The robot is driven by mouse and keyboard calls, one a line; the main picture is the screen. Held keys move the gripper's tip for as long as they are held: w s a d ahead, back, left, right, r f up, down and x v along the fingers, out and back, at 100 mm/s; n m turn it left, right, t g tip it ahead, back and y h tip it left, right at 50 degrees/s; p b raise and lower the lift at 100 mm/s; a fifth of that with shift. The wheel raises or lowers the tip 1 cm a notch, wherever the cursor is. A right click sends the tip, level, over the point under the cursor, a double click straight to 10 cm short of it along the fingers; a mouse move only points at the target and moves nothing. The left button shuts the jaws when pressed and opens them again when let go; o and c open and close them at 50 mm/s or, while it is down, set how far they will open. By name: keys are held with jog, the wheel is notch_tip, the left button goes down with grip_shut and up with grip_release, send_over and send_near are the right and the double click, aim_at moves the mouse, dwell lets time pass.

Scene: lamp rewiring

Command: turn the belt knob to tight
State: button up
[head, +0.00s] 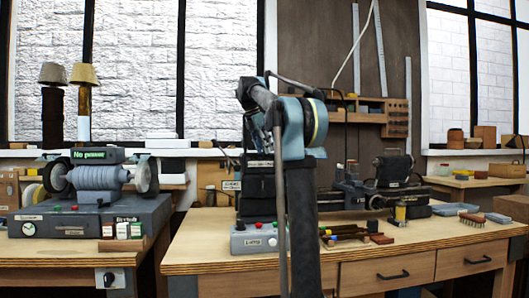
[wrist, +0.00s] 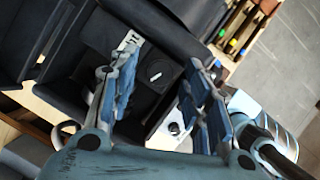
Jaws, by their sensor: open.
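In the wrist view a dark round knob (wrist: 158,77) with a short white pointer line sits on a black housing (wrist: 105,30). A white label (wrist: 129,41) with dark marks lies beside it, partly covered by a finger; I cannot read its setting. My gripper (wrist: 164,70) is open, with one blue-padded finger on each side of the knob in this view. I cannot tell how far the fingertips stand off the housing, and no contact shows. In the head view my own arm covers the middle of the bench, and the gripper and knob cannot be made out.
A grey control box (head: 257,238) with buttons stands at the wooden bench's (head: 430,236) front left. A small lathe (head: 375,187) stands to the right, with a brush (head: 471,218) nearby. A bench grinder (head: 97,183) is on the separate left table. The right front bench top is mostly clear.

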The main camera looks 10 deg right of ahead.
jog(key=shift+d+f, duration=0.1)
jog(key=shift+f, duration=0.3)
grip_shut()
jog(key=shift+w, duration=0.1)
jog(key=shift+m, duration=0.3)
jog(key=shift+w+m+g, duration=0.15)
jog(key=shift+m+g, duration=0.35)
jog(key=shift+m, duration=0.6)
jog(key=m+g, duration=0.1)
jog(key=m, duration=0.3)
jog(key=shift+w+g, duration=0.1)
jog(key=shift+g, duration=0.3)
jog(key=m+g, duration=0.1)
jog(key=m, duration=0.2)
jog(key=m+g, duration=0.1)
jog(key=m, duration=0.2)
jog(key=shift+w+m+y, duration=0.1)
jog(key=shift+m+y, duration=0.2)
jog(key=shift+y, duration=0.1)
